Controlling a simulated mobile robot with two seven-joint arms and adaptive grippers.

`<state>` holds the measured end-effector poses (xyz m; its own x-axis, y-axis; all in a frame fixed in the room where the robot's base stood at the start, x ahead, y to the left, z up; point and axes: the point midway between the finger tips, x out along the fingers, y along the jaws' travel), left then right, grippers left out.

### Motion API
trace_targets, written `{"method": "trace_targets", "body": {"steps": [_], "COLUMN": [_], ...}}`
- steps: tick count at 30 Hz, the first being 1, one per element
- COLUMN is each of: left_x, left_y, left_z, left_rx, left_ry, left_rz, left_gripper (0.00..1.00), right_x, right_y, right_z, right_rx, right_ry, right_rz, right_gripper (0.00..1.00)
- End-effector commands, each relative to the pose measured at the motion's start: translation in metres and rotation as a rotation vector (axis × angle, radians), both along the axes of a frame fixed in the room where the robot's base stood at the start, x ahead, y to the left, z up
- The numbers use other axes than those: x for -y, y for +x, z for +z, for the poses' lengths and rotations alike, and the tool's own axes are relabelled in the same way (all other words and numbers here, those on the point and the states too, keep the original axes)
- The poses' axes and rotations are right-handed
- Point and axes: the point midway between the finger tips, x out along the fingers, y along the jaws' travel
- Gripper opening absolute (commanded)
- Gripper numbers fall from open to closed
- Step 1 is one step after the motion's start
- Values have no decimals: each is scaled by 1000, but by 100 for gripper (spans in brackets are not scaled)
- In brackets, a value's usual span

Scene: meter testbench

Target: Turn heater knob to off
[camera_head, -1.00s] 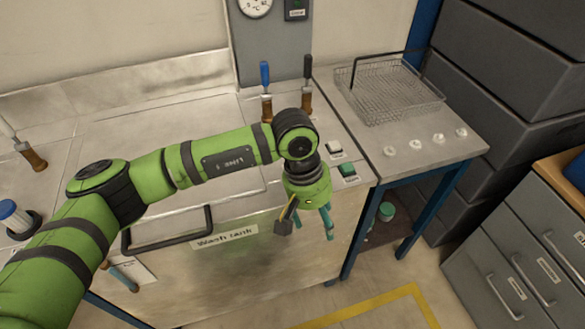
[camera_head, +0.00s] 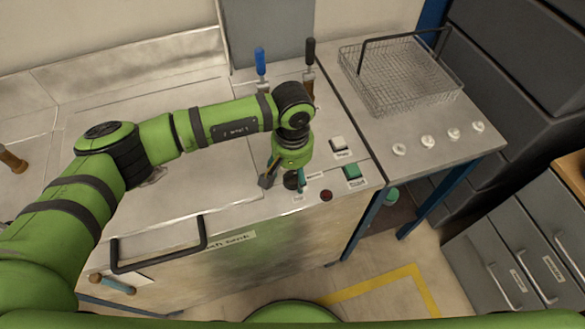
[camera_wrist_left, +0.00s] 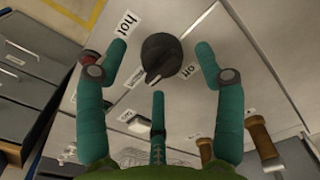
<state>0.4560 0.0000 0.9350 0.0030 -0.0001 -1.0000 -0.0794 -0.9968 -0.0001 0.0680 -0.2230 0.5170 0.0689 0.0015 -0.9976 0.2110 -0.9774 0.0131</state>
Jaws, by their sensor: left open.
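The heater knob (camera_wrist_left: 161,52) is round and dark, on the metal panel. In the left wrist view it stands between a "hot" label (camera_wrist_left: 128,22) at the upper left and an "off" label (camera_wrist_left: 187,71) at the right. A pale mark shows at its lower edge, pointing at neither label clearly. In the head view the knob (camera_head: 293,181) is partly hidden by my left gripper (camera_head: 284,184). The gripper's teal fingers (camera_wrist_left: 160,52) are open around the knob, one on each side and one below, with visible gaps. I cannot tell how far above the panel the fingertips are.
A red button (camera_head: 326,195), a green switch (camera_head: 353,172) and a white switch (camera_head: 339,144) are right of the knob. Two handled tools (camera_head: 261,66) stand behind. The tank handle (camera_head: 160,247) is at the front left; a wire basket (camera_head: 402,75) sits on the right table.

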Motion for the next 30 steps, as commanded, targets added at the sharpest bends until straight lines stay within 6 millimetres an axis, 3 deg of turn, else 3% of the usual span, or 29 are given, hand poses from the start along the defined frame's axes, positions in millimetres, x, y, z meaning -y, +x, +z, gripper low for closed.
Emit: {"method": "trace_targets", "body": {"steps": [5,14,18,19,30], "left_x": [0,0,0,0,0], "left_y": [0,0,0,0,-1], "left_z": [-16,-20,-20,-20,-21], "left_rx": [-2,0,0,0,-2], "left_ry": [0,-1,-1,-1,-1], "left_rz": [1,0,0,0,3], "left_gripper": [69,69,17,12,12], "right_x": [0,-2,-2,-2,-1], "right_y": [0,27,25,24,12], "right_z": [8,10,9,9,8], "right_rx": [1,46,42,41,21], "right_ry": [0,5,5,5,2], "right_rz": [1,2,2,2,3], "right_gripper": [40,40,40,40,40]}}
